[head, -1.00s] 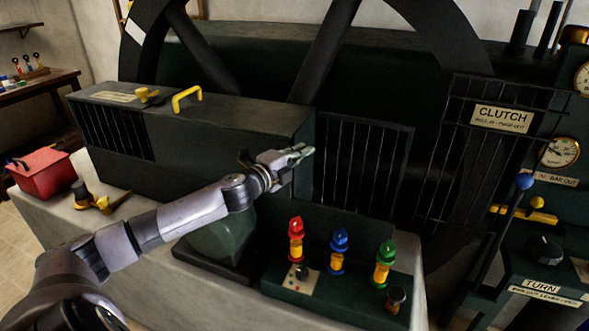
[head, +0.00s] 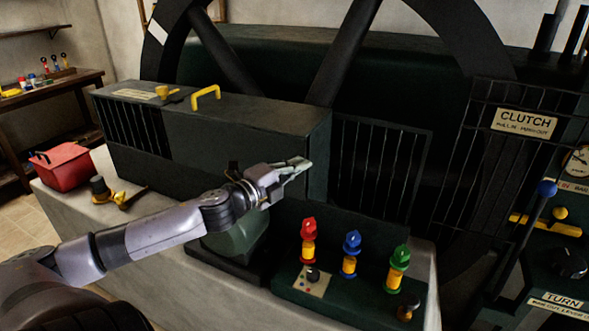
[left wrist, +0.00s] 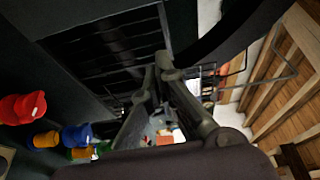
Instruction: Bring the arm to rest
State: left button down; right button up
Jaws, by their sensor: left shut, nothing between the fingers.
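My left arm reaches in from the lower left in the head view. Its left gripper (head: 300,165) is shut and empty, in front of the dark machine housing (head: 250,140) with the yellow handle. The gripper is above and left of the red, blue and green knobbed posts. In the left wrist view the gripper fingers (left wrist: 150,100) show dark in the middle. My right gripper is not in view.
A panel bears a red post (head: 308,240), a blue post (head: 351,255) and a green post (head: 397,268). A barred guard (head: 380,170) and a clutch sign (head: 524,123) stand to the right. A red toolbox (head: 64,168) sits on the ledge at left.

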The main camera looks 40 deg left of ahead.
pick_arm(q)
jog(key=shift+s+r, duration=0.1)
jog(key=shift+s, duration=0.45)
